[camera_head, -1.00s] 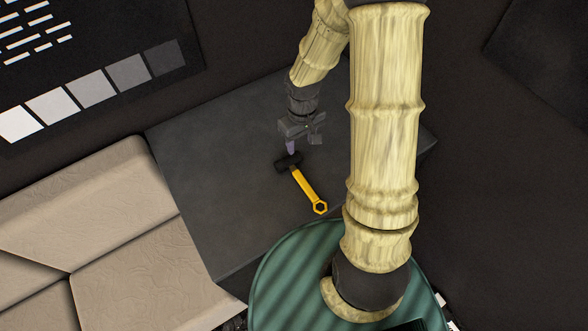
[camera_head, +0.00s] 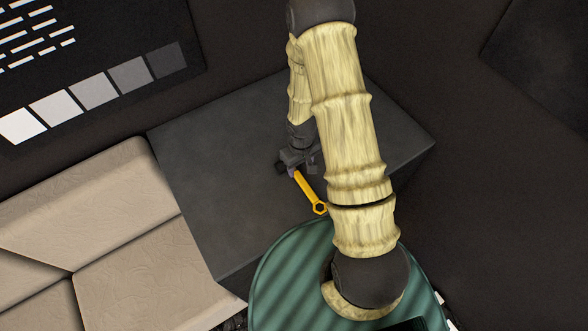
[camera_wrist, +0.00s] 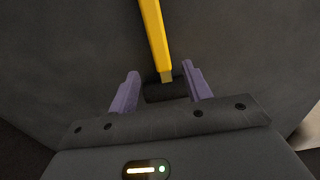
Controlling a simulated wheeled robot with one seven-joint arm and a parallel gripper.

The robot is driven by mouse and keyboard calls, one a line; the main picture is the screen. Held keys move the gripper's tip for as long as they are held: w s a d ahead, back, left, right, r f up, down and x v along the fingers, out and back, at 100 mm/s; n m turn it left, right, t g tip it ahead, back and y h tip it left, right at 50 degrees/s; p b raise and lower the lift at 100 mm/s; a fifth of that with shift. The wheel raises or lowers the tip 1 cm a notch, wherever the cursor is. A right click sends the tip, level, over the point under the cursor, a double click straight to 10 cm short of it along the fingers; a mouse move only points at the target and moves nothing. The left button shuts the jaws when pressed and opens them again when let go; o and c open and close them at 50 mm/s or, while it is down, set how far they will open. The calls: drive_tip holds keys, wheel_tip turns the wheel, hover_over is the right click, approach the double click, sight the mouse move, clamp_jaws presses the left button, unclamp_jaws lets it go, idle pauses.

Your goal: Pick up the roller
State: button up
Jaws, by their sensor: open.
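The roller has a yellow handle (camera_head: 311,192) with a ring at its end and a dark cylindrical head. It lies on the dark grey surface. In the wrist view the black roller head (camera_wrist: 166,90) sits between the two purple fingers, with the yellow handle (camera_wrist: 154,35) running away to the top. My gripper (camera_wrist: 158,90) is open, with a finger on either side of the head. In the head view my gripper (camera_head: 297,166) is over the head end and hides part of it. I cannot tell whether the fingers touch it.
The dark grey box top (camera_head: 225,185) around the roller is otherwise clear. A beige cushioned seat (camera_head: 100,215) stands at the left. A black panel with white to grey squares (camera_head: 90,95) is at the upper left. The dark floor (camera_head: 480,200) is free at the right.

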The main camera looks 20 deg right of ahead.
sight(300, 177)
idle(0.3)
drive_tip(key=shift+s+f+p, duration=0.25)
drive_tip(key=shift+f+p, duration=0.4)
drive_tip(key=shift+f, duration=0.25)
drive_tip(key=shift+f+p, duration=0.5)
drive_tip(key=shift+f, duration=1.2)
clamp_jaws()
